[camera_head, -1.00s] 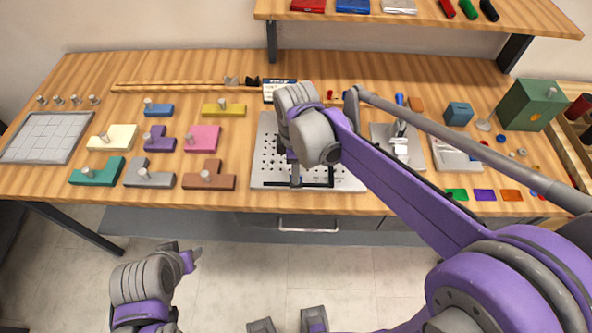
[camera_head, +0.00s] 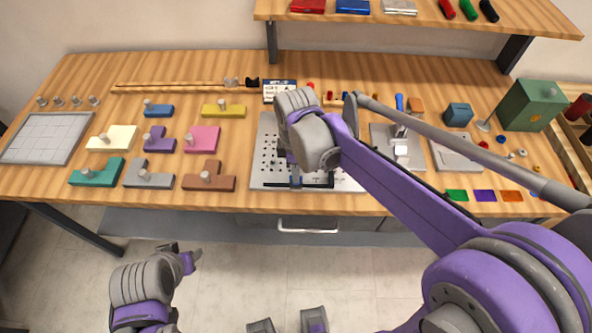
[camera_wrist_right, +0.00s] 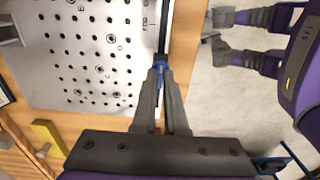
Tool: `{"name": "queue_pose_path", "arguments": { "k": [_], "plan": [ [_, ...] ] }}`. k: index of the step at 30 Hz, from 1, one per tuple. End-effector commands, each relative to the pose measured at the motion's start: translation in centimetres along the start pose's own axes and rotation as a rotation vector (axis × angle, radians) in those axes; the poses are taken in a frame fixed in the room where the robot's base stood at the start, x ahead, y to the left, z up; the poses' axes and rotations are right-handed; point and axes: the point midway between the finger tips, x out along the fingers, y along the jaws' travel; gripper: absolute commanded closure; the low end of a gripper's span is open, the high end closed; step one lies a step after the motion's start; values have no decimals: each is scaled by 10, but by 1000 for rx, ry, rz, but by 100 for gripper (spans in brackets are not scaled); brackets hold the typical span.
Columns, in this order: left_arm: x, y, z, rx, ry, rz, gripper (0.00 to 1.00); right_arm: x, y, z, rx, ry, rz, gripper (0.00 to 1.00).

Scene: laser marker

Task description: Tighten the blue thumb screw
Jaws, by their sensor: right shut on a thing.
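The blue thumb screw (camera_wrist_right: 160,70) shows as a small blue piece between the fingertips of my right gripper (camera_wrist_right: 160,76) in the right wrist view. The fingers are shut on it and hide most of it. It sits at the dark bar along the edge of the perforated plate (camera_wrist_right: 90,55). In the head view my right gripper (camera_head: 296,184) points down at the front of this plate (camera_head: 262,160), and the screw cannot be made out there. My left gripper (camera_head: 186,256) hangs in front of the table, away from the plate; its jaw state is unclear.
Several coloured blocks with pegs, among them a brown one (camera_head: 222,181), lie left of the plate. A shelf (camera_head: 420,14) overhangs the back.

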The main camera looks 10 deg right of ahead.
Motion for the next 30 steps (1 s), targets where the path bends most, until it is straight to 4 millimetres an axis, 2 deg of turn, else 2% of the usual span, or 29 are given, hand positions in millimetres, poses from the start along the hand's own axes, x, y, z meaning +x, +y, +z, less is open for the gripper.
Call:
{"name": "queue_pose_path", "arguments": {
  "k": [11,30],
  "plan": [
    [2,0,2,0,-1,0,50,0,0,0,123,0,0,100],
    [7,0,7,0,-5,0,50,0,0,0,706,0,0,100]
  ]
}}
